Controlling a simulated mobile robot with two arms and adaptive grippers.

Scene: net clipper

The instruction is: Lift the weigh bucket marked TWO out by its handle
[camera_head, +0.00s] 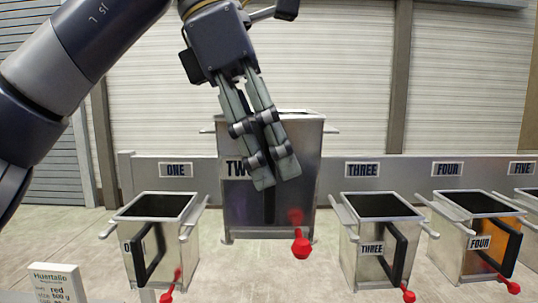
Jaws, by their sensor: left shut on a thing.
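The weigh bucket marked TWO (300,190) is a shiny metal box in the middle of the view. It hangs higher than its neighbours and looks larger, clear of the row. The bucket looks about upright. My right gripper is not in view.
Bucket ONE (183,243) stands to the left, with buckets THREE (362,270) and FOUR (458,265) to the right. Each has a black front handle. A grey rail (405,182) with number plates runs behind. Red-knobbed levers (300,246) stick out in front. A small sign (58,284) stands front left.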

